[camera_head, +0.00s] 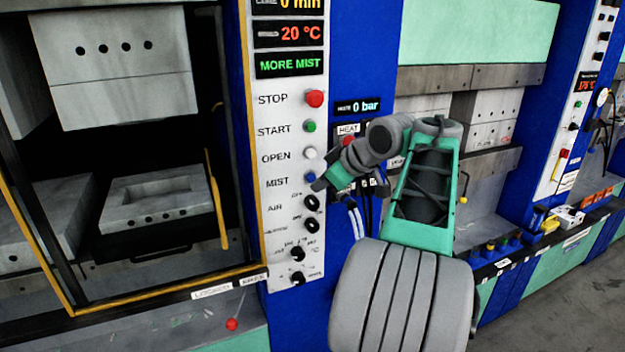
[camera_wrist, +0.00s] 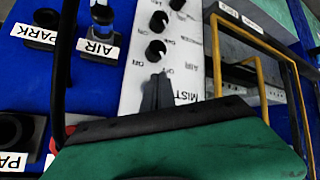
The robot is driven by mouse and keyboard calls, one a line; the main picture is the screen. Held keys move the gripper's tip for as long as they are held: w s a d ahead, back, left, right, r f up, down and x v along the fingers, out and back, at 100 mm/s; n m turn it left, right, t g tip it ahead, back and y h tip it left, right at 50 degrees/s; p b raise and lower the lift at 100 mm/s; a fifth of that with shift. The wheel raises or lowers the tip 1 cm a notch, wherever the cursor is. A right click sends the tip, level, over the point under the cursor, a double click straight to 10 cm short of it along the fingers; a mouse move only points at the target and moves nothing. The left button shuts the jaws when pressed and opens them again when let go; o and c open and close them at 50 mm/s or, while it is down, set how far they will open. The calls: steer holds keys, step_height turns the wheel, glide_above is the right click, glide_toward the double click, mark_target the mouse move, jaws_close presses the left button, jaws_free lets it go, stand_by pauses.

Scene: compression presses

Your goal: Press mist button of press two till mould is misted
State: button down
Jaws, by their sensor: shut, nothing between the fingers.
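The press panel (camera_head: 285,240) has a column of buttons, with a blue mist button (camera_head: 309,177) beside the label MIST. My gripper (camera_head: 319,185) is shut and empty, its tips at the blue button's right edge; I cannot tell whether they touch it. In the wrist view my shut fingers (camera_wrist: 158,93) point at the panel next to the MIST label, and the button is hidden. The display (camera_head: 290,64) above reads MORE MIST in green. The lower mould (camera_head: 155,203), a grey block with a rectangular cavity, sits in the open press at left.
The red stop (camera_head: 314,98), green start (camera_head: 310,126) and white open (camera_head: 310,153) buttons are above the mist button. Black knobs (camera_head: 311,202) are below. A yellow-edged guard frame (camera_head: 150,290) borders the press at left. Another press (camera_head: 490,120) stands at right.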

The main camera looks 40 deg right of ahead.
steer(key=shift+w, duration=0.1)
steer(key=shift+w+d, duration=0.15)
steer(key=shift+w, duration=0.15)
steer(key=shift+w+d+p, duration=0.1)
steer(key=shift+w+p, duration=0.25)
steer(key=shift+w, duration=0.1)
stand_by(0.8)
steer(key=shift+s+a+b, duration=0.25)
steer(key=shift+s+b, duration=0.05)
steer(key=shift+s, duration=0.6)
steer(key=s, duration=0.2)
steer(key=s+a+b, duration=0.1)
steer(key=s, duration=0.1)
steer(key=shift+s+a, duration=0.2)
steer(key=shift+s, duration=0.15)
stand_by(0.5)
